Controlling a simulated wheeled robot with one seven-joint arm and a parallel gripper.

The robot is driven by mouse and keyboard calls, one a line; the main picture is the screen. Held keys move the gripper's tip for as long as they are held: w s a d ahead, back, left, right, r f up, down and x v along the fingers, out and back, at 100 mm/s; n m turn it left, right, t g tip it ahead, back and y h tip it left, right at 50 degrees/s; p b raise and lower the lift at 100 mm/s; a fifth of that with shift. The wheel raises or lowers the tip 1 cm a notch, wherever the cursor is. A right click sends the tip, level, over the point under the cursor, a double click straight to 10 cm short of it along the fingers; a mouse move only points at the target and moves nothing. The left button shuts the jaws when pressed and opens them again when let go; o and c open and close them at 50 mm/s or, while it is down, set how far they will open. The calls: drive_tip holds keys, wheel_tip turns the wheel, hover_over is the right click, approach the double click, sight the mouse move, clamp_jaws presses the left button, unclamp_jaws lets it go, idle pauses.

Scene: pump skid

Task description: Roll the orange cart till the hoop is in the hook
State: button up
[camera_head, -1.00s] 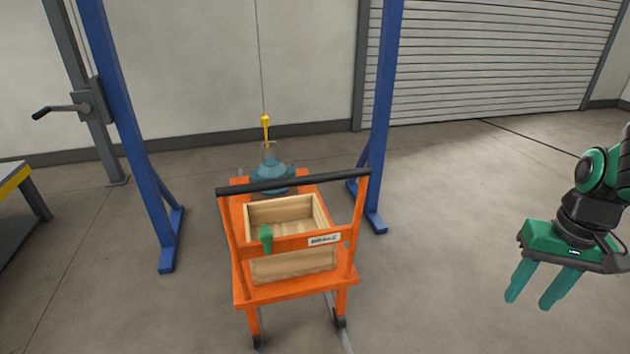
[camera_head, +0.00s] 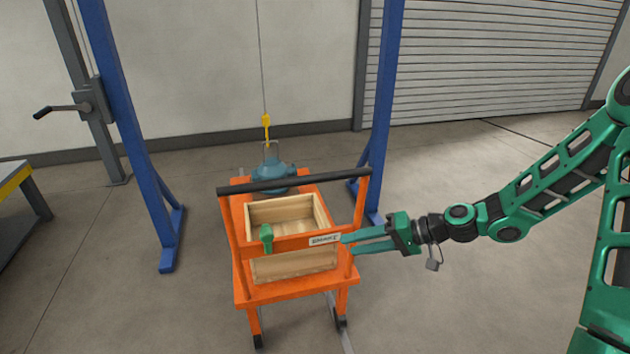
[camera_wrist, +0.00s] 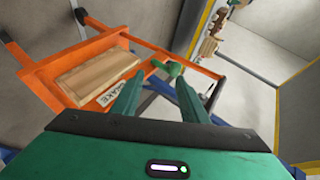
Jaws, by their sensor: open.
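The orange cart (camera_head: 290,293) stands under the blue frame, with a black push bar (camera_head: 295,181) across its near end. A blue-grey pump (camera_head: 273,176) sits on its far end, with a thin hoop (camera_head: 271,149) on top. The yellow hook (camera_head: 266,121) hangs on a cable just above the hoop; I cannot tell whether they touch. A green lever (camera_head: 266,235) is on the cart's near crossbar beside a BRAKE label (camera_head: 325,240). My gripper (camera_head: 349,245) is open at the crossbar's right end. In the wrist view, the lever (camera_wrist: 168,67) shows beyond the open fingers, apart from them.
An open wooden box (camera_head: 293,266) sits on the cart. Blue posts (camera_head: 137,140) (camera_head: 382,110) stand left and right of it. A crank (camera_head: 62,109) is on the grey column at left. A bench (camera_head: 22,200) stands far left. The floor at right is clear.

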drive_tip(key=w+a+r+m+t+y, duration=0.2)
drive_tip(key=w+a+r+y, duration=0.1)
drive_tip(key=w, duration=0.1)
drive_tip(key=m+t+y, duration=0.2)
drive_tip(key=m+t, duration=0.1)
drive_tip(key=t, duration=0.1)
approach(315, 179)
drive_tip(key=x, duration=0.7)
drive_tip(key=w+f+x, duration=0.1)
drive_tip(key=x, duration=0.2)
drive_tip(key=shift+w+a+r, duration=0.1)
drive_tip(key=shift+w, duration=0.1)
clamp_jaws()
